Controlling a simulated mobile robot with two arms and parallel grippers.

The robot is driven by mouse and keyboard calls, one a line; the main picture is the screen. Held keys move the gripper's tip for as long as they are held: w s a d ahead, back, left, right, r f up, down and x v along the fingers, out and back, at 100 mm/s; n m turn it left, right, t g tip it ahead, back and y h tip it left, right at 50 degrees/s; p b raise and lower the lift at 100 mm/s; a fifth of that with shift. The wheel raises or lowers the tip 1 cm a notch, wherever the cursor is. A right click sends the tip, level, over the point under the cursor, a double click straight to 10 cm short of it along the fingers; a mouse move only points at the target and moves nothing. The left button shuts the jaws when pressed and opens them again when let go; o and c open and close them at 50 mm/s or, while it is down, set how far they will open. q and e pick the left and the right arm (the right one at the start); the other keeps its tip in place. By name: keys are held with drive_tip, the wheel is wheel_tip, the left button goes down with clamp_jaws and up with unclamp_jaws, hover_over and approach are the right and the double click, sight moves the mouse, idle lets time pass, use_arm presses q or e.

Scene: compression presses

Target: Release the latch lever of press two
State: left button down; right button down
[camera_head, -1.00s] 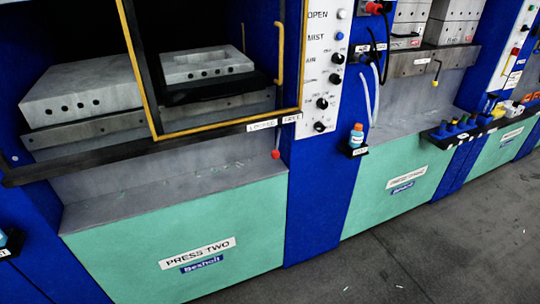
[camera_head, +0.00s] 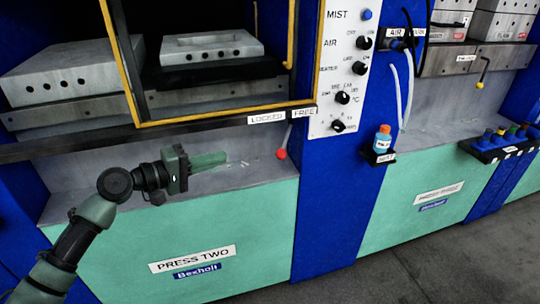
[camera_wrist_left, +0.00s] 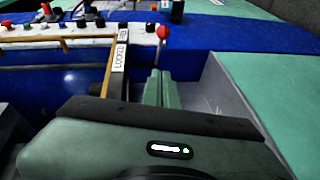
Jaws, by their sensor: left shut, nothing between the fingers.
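The latch lever of press two is a thin rod with a red ball knob (camera_head: 281,154). It hangs below the LOCKED label (camera_head: 267,118) and the FREE label (camera_head: 304,112), its knob leaning a little left of its top. The red knob also shows in the left wrist view (camera_wrist_left: 162,32), beyond the fingertips. My left gripper (camera_head: 225,159) is shut and empty, its green fingers pointing right towards the knob, with a clear gap between them. The fingers also show in the left wrist view (camera_wrist_left: 160,75). My right gripper is out of view.
The PRESS TWO front panel (camera_head: 200,225) is below the arm. A yellow-edged guard frame (camera_head: 215,115) is above. A white control panel (camera_head: 340,75) with dark knobs and a small bottle (camera_head: 382,140) on a holder are to the right. The grey ledge around the gripper is mostly clear.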

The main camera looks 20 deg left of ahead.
use_arm(q)
drive_tip(key=shift+s+r, duration=0.1)
drive_tip(key=shift+s, duration=0.05)
drive_tip(key=s+d+p+x, duration=0.1)
drive_tip(key=p+x, duration=0.3)
drive_tip(key=x, duration=0.9)
drive_tip(key=shift+s+d, duration=0.35)
drive_tip(key=shift+d, duration=0.2)
